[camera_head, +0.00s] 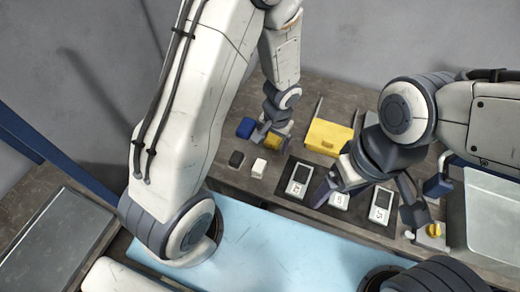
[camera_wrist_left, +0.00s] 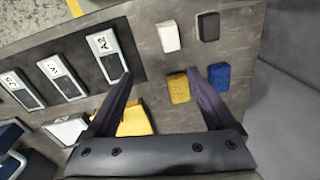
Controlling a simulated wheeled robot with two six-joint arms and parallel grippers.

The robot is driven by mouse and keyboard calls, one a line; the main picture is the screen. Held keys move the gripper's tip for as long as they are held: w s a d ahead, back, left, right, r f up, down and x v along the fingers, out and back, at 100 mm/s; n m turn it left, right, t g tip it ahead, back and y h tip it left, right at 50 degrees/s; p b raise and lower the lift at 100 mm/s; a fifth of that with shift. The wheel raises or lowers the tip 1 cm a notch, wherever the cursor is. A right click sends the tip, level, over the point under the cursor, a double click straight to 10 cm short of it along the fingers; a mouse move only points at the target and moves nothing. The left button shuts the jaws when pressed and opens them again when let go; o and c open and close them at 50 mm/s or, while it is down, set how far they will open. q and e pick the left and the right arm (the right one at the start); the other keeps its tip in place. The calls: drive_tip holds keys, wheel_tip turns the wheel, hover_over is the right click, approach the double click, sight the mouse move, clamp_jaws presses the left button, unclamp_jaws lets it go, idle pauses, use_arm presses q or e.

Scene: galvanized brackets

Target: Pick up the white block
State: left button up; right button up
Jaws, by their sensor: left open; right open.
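The white block (camera_head: 258,168) stands on the grey-brown worktop, in front of a yellow block (camera_head: 273,142) and right of a black block (camera_head: 236,159). In the left wrist view the white block (camera_wrist_left: 168,36) lies beyond my fingertips, near the top. My left gripper (camera_head: 268,137) is open above the worktop near the yellow and blue blocks. My right gripper (camera_head: 369,200) is open over the labelled holders, away from the white block.
A blue block (camera_head: 246,127) stands behind the black one. Several labelled holders (camera_head: 299,180) sit on a dark strip to the right. A larger yellow item (camera_head: 327,137) lies behind them. A light blue surface (camera_head: 270,245) is in front, and a grey tray (camera_head: 490,215) is far right.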

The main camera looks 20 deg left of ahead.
use_arm(q)
drive_tip(key=n+p, duration=0.2)
drive_tip(key=p, duration=0.1)
approach(259, 166)
use_arm(e)
wheel_tip(259, 166, up, 5)
use_arm(q)
drive_tip(key=shift+w+a+f+g+h, duration=0.2)
drive_tip(key=shift+w+a+g+h, duration=0.1)
drive_tip(key=shift+w+a+h, duration=0.1)
wheel_tip(259, 166, down, 10)
drive_tip(key=b, duration=1)
drive_tip(key=shift+s+d+f+b, duration=0.1)
drive_tip(key=shift+f+b, duration=0.1)
drive_tip(key=shift+b, duration=0.1)
drive_tip(key=shift+r, duration=0.1)
use_arm(e)
wheel_tip(259, 166, down, 11)
drive_tip(key=shift+r, duration=0.2)
use_arm(q)
clamp_jaws()
